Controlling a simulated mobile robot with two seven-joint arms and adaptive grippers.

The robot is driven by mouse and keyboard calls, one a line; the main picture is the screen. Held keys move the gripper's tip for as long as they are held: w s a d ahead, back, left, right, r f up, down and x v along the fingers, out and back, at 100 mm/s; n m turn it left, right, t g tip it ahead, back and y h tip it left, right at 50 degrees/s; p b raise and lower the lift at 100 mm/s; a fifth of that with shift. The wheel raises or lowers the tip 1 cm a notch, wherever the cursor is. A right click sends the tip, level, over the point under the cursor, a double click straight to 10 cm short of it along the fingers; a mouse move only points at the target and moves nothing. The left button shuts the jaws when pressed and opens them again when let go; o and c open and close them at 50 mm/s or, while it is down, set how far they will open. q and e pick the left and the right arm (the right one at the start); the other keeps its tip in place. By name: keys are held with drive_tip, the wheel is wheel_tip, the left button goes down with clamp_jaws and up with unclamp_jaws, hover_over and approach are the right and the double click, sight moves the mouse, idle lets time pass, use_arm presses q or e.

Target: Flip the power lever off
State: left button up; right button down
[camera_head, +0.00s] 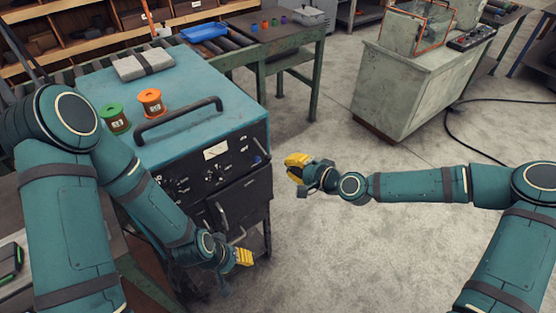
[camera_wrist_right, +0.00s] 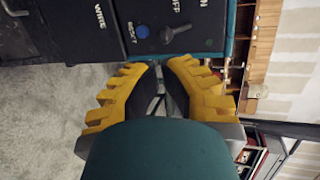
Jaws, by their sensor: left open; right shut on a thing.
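The teal power unit (camera_head: 190,90) has a black front panel (camera_head: 205,158) with dials and a gauge. In the right wrist view, a dark lever (camera_wrist_right: 178,33) sits beside a blue button (camera_wrist_right: 142,31) near "OFF" and "ON" labels. My right gripper (camera_head: 291,169) is in front of the panel's right side. In its wrist view its yellow fingers (camera_wrist_right: 160,66) are nearly together, just short of the lever; what is between them cannot be made out. My left gripper (camera_head: 245,258) is open, low by the unit's front bottom corner.
A green and an orange spool (camera_head: 151,102) and a grey block (camera_head: 143,64) lie on the unit's top behind a black handle (camera_head: 178,118). A grey cabinet (camera_head: 415,85) stands back right. Open floor lies right of the unit.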

sight(261, 148)
use_arm(q)
drive_tip(key=shift+r, duration=0.3)
use_arm(e)
drive_tip(key=x, duration=0.5)
drive_tip(key=shift+w+a+f, duration=0.1)
drive_tip(key=shift+w+a, duration=0.15)
use_arm(q)
wheel_tip(261, 148, down, 2)
drive_tip(key=shift+d+f+b, duration=0.1)
drive_tip(key=shift+f+b, duration=0.1)
drive_tip(key=shift+b, duration=0.7)
use_arm(e)
drive_tip(key=shift+w+a+f, duration=0.15)
drive_tip(key=shift+f, duration=0.25)
drive_tip(key=shift+w+a+f, duration=0.15)
drive_tip(key=shift+f, duration=0.2)
